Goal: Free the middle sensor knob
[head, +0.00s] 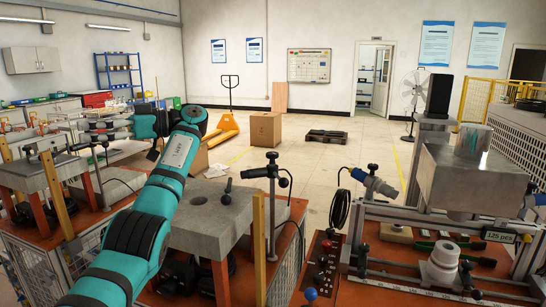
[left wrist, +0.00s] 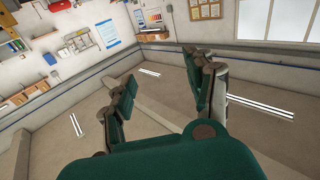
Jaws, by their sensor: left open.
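My left gripper (head: 92,131) is far to the left of this sensor, held up in the air and touching nothing I can see. In the left wrist view, its two green fingers (left wrist: 160,68) are spread apart with nothing between them. My right gripper is out of view.
A grey block (head: 205,225) with a hole stands left of the middle sensor, with a black-handled piece (head: 228,187) on it. Another sensor (head: 375,182) with a coiled cable is at the right, near a large metal block (head: 470,182). A similar station (head: 40,172) stands left.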

